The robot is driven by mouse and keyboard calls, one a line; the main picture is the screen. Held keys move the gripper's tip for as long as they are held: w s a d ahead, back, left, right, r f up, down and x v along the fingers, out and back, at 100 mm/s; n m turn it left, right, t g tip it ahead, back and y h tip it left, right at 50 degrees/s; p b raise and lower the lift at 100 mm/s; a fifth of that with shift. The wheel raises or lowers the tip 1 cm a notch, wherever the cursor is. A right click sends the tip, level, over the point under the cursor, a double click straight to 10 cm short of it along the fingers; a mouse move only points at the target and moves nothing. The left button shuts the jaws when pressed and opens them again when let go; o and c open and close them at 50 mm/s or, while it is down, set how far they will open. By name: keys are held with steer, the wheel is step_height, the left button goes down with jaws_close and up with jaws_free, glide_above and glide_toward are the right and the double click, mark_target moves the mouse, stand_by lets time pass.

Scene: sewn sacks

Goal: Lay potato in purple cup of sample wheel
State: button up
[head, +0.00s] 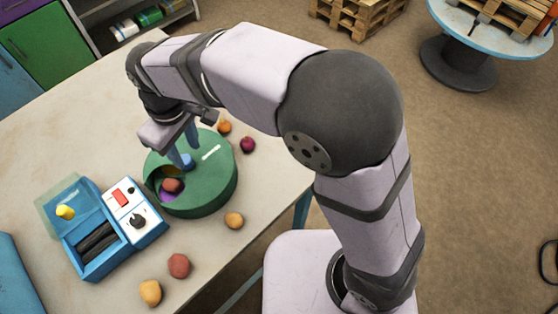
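The sample wheel (215,185) is a round green drum on the table with an opening at its left front. A purple cup (167,197) shows in the opening, and a yellow one (171,170) lies partly hidden behind it. A reddish-brown lump like a potato (172,185) is in the opening at the purple cup; its exact seating is hard to see. My gripper (181,158) points down over the wheel, its blue fingers close to a blue knob (187,161) at the top. Whether the fingers touch or grip the knob is unclear.
Several loose lumps lie around the wheel: orange (225,127), dark red (248,145), tan (234,220), reddish (179,265) and yellowish (150,292). A blue box (98,262) with a switch panel (133,212) stands left of the wheel. The table's (75,120) back left is clear.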

steer(key=w+d+f+m, duration=0.2)
steer(key=d+m, duration=0.2)
steer(key=d, duration=0.7)
steer(key=w+d+f+m, duration=0.1)
steer(key=w+d+m, duration=0.15)
steer(key=d, duration=0.85)
steer(key=s+d+f+m, duration=0.2)
steer(key=s+d+m, duration=0.1)
steer(key=d, duration=0.4)
steer(key=s+d+f+m+h, duration=0.1)
steer(key=s+d+m, duration=0.2)
steer(key=s+d, duration=0.2)
steer(key=shift+s+d+f+g, duration=0.3)
steer(key=shift+d+f, duration=0.05)
steer(key=shift+d, duration=0.55)
